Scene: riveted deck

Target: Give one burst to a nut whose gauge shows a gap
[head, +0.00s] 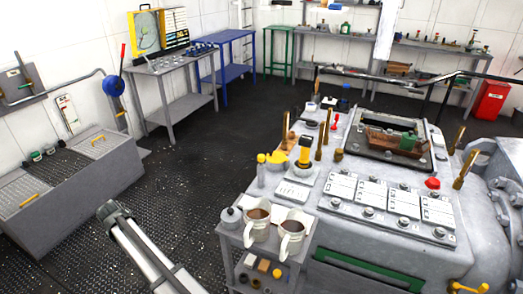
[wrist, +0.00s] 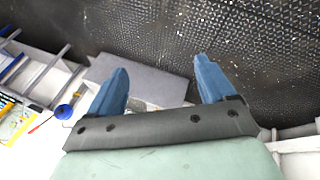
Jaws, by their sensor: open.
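Several white gauge plates (head: 371,194) lie in a row on the grey machine's top in the head view. Metal nuts (head: 403,222) sit along their near edge. The gauges are too small for me to read any gap. An upright yellow and black tool (head: 304,152) stands on a pale base left of the plates, apart from them. My gripper (wrist: 161,64) shows in the wrist view with two blue fingers spread apart and nothing between them. It points over the dark floor, away from the nuts. In the head view my grey arm is at the lower left, clear of the machine.
Two mugs (head: 257,222) stand on a small cart at the machine's near left corner. Upright brass rods (head: 465,168) and a red knob (head: 432,183) stick up around the plates. A grey chest (head: 72,175) stands at left. The dark textured floor (head: 195,170) between is clear.

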